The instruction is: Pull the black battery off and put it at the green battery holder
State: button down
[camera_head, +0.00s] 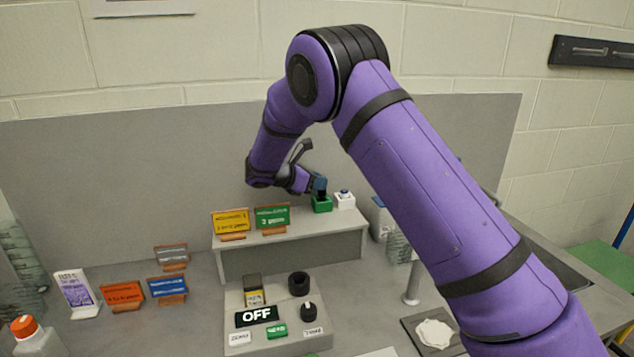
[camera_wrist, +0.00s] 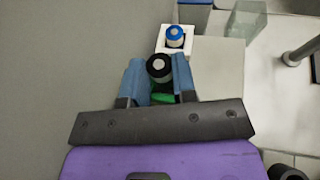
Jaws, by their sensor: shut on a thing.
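The black battery (camera_wrist: 159,68) stands between the blue fingers of my gripper (camera_wrist: 158,82) in the wrist view. The fingers are shut on it from both sides. The green battery holder (camera_head: 322,204) sits on the raised shelf in the head view, directly below my gripper (camera_head: 320,187). In the wrist view a bit of the green holder (camera_wrist: 163,98) shows under the battery. The battery's lower end is hidden, so I cannot tell whether it rests in the holder or hangs just above it.
A white holder (camera_head: 345,201) with a blue-topped battery (camera_wrist: 175,36) stands right beside the green one. Yellow (camera_head: 231,222) and green (camera_head: 272,217) signs stand left on the shelf (camera_head: 300,240). A device reading OFF (camera_head: 257,316) sits below in front. Glass containers stand to the right.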

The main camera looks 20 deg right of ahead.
aim_at(317, 201)
jog(key=shift+f, duration=1.9)
dwell(0.4)
jog(key=c, duration=0.9)
grip_release()
jog(key=shift+o, duration=0.4)
jog(key=shift+r, duration=0.45)
notch_tip(317, 201, up, 3)
jog(key=shift+f, duration=0.2)
jog(key=s+r, duration=0.1)
jog(key=s, duration=1.5)
jog(key=shift+d+r, duration=0.15)
jog(key=shift+r, duration=0.15)
